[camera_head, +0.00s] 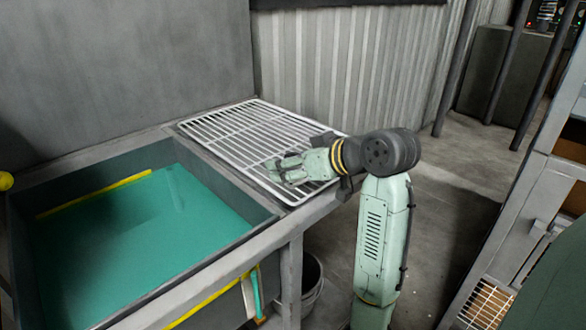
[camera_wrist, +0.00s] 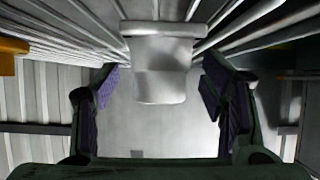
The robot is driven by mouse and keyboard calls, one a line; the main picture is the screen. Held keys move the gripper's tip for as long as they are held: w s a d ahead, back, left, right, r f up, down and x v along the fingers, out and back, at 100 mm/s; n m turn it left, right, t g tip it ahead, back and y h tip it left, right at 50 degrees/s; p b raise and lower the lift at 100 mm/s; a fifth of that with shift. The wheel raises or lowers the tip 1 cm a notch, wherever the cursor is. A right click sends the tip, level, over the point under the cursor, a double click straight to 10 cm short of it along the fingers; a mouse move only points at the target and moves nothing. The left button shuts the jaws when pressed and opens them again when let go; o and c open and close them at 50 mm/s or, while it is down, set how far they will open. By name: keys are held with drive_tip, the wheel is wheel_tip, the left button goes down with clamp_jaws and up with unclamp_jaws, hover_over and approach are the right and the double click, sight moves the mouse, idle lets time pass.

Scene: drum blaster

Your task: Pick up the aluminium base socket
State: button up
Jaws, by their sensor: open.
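The aluminium base socket (camera_wrist: 160,58) is a pale grey, short rounded body with a wider flange at its top edge in the wrist view. It sits at the upper middle of that view, against the bars of the wire rack. My gripper (camera_wrist: 158,92) is open, with one dark-padded finger to the left of the socket and one to the right. Gaps show between the pads and the socket. In the head view my gripper (camera_head: 277,171) is low over the rack's near right part. I cannot make out the socket clearly there.
The white wire rack (camera_head: 225,130) lies on a metal bench beside a sink of teal liquid (camera_head: 140,235). A grey panel and a corrugated wall (camera_head: 350,70) stand behind. A bucket (camera_head: 312,285) is under the bench. A shelf frame (camera_head: 520,210) stands at the right.

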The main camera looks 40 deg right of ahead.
drive_tip(key=c, duration=1.3)
